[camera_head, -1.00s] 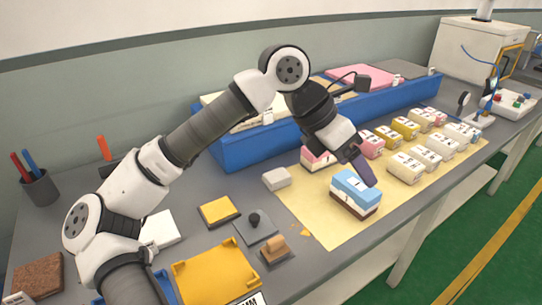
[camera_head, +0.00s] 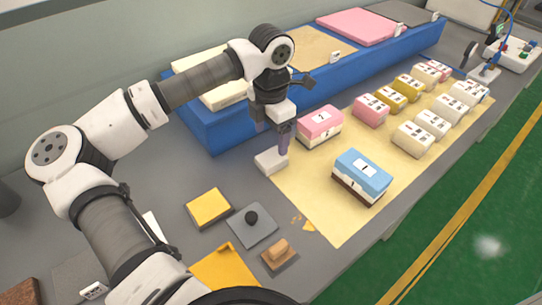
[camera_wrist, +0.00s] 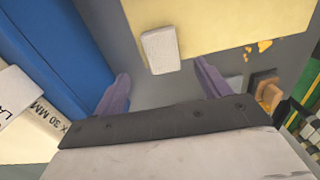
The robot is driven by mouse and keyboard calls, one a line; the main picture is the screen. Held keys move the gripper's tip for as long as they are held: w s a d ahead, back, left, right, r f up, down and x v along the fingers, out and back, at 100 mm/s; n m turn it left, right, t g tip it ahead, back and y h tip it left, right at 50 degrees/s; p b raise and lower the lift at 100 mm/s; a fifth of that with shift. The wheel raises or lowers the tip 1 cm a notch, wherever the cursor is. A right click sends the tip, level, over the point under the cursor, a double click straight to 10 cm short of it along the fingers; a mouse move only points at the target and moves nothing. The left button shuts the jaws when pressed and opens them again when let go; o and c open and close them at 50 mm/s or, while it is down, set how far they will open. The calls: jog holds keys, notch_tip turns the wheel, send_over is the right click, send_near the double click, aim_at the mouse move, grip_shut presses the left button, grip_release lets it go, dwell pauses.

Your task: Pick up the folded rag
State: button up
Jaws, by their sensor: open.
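The folded rag (camera_head: 272,160) is a small off-white block-like pad on the grey bench, at the left edge of the yellow mat. In the wrist view the folded rag (camera_wrist: 160,50) lies ahead of and between my open purple fingers, partly against the mat's edge. My gripper (camera_head: 283,145) points down close above the rag in the head view, with a finger overlapping its back right side. In the wrist view my gripper (camera_wrist: 160,88) is empty, its two fingers wide apart. I cannot tell whether a finger touches the rag.
A pink-topped block (camera_head: 320,125) stands just right of my gripper, and a blue-topped block (camera_head: 362,176) is farther right on the yellow mat (camera_head: 320,215). A long blue tray (camera_head: 215,130) runs behind. A yellow pad (camera_head: 209,208) and a black-knobbed plate (camera_head: 252,230) lie in front.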

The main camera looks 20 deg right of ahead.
aim_at(271, 157)
jog(key=shift+s+f+p, duration=0.15)
jog(key=shift+f+p, duration=1.15)
jog(key=shift+f, duration=2.45)
jog(key=c, duration=1)
jog(key=shift+r, duration=0.1)
notch_tip(271, 157, up, 20)
jog(key=b, duration=0.4)
jog(key=shift+o, duration=1.2)
jog(key=shift+c, duration=1)
